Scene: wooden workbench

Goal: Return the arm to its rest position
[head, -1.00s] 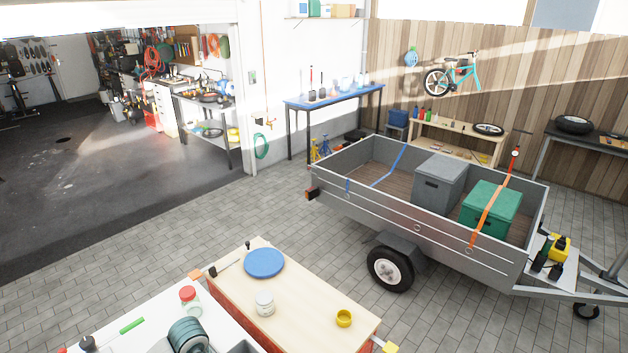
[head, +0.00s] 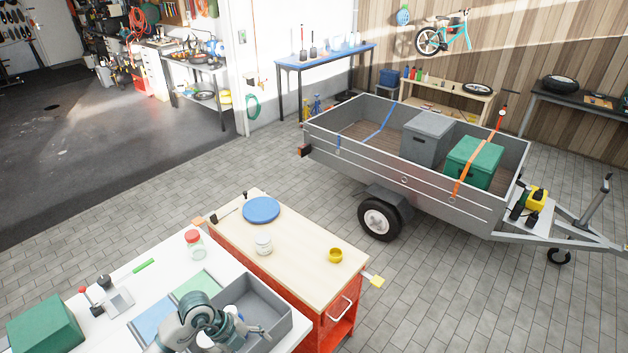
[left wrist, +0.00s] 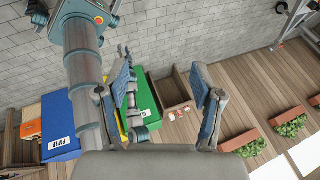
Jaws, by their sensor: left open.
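My left gripper (left wrist: 165,92) shows in the left wrist view, with its two blue-padded fingers spread apart and nothing between them. Beyond the fingers are a grey arm link of mine, a floor of planks and colored bins. In the head view a grey-green jointed arm of mine shows at the bottom, bent over the white bench (head: 172,268) and partly in front of the grey bin (head: 270,300). Its fingers are too small there to read clearly. I see no right gripper that I can make out.
A wood-topped red cart (head: 295,245) adjoins the bench, bearing a blue plate (head: 261,210), a white jar (head: 264,245) and a yellow cup (head: 335,255). A red-lidded jar (head: 195,243) and a green box (head: 45,325) stand on the bench. A trailer (head: 365,160) stands beyond clear paving.

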